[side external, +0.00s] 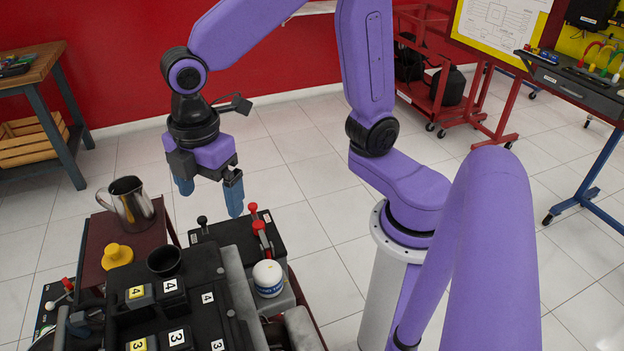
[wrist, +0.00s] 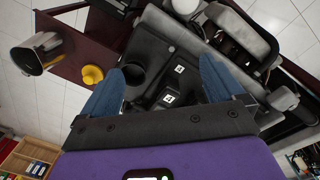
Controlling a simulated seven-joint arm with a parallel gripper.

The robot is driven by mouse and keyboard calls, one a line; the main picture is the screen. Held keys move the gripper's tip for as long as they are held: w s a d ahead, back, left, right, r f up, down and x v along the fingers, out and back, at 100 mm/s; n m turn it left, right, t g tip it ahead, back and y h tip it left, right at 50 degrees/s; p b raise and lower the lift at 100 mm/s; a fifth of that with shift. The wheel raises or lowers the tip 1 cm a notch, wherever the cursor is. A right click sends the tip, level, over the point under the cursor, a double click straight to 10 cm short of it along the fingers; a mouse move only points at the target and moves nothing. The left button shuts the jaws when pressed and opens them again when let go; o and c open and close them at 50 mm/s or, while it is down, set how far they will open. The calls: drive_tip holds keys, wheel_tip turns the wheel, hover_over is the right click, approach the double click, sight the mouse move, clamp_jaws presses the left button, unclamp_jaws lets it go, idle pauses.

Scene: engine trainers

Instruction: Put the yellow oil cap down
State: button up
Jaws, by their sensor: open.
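The yellow oil cap (side external: 117,256) rests on the dark red side shelf (side external: 93,238), left of the engine. It also shows in the wrist view (wrist: 93,75), just left of my left fingertip. My gripper (side external: 209,200) is open and empty, with blue fingers pointing down. It hangs above the back of the engine, up and to the right of the cap in the side view. In the wrist view the open fingers (wrist: 168,75) straddle part of the black engine cover. The black round oil filler opening (side external: 164,261) stands uncovered on the engine, right of the cap.
A metal jug (side external: 130,203) stands on the shelf behind the cap. A battery with red and black terminals (side external: 262,238) and a white oil filter (side external: 267,278) are right of the filler. Black numbered coils (side external: 172,297) sit on the engine. The air around my gripper is clear.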

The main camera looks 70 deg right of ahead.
drive_tip(key=s+d+f+m, duration=0.2)
drive_tip(key=s+d+m, duration=0.2)
drive_tip(key=s+d, duration=0.7)
drive_tip(key=s, duration=0.4)
drive_tip(key=shift+d+f+m+y, duration=0.15)
drive_tip(key=shift+d+m+y, duration=0.15)
drive_tip(key=shift+m, duration=0.1)
